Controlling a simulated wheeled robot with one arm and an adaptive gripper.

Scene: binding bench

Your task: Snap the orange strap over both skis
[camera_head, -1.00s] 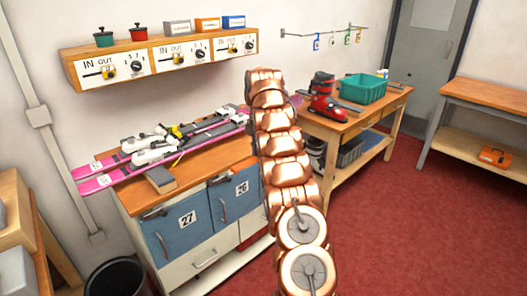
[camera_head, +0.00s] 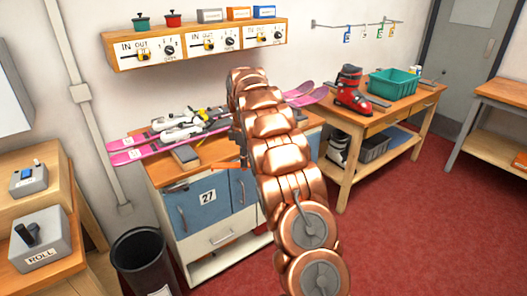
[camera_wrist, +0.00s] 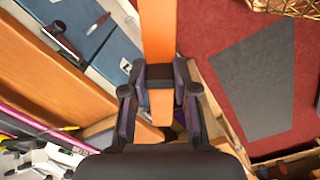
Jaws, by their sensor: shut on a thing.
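The pink skis (camera_head: 125,157) lie side by side on the wooden bench top, with white and black bindings (camera_head: 180,127) on them. A pink ski edge (camera_wrist: 35,124) and part of a white binding (camera_wrist: 50,158) show at the lower left of the wrist view. My gripper (camera_wrist: 160,76) is shut on the orange strap (camera_wrist: 159,30), which runs up out of the wrist view and also shows below the fingers. In the head view the strap (camera_head: 226,165) sticks out left of my arm at the bench's front edge. My arm hides the middle of the skis.
Blue drawers (camera_head: 205,205) are under the bench top (camera_head: 205,160). A dark block (camera_head: 185,155) lies in front of the skis. A shelf with dials (camera_head: 195,45) hangs above. A black bin (camera_head: 143,255) stands left. A second table (camera_head: 410,110) holds a red boot (camera_head: 352,92) and green crate (camera_head: 392,82).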

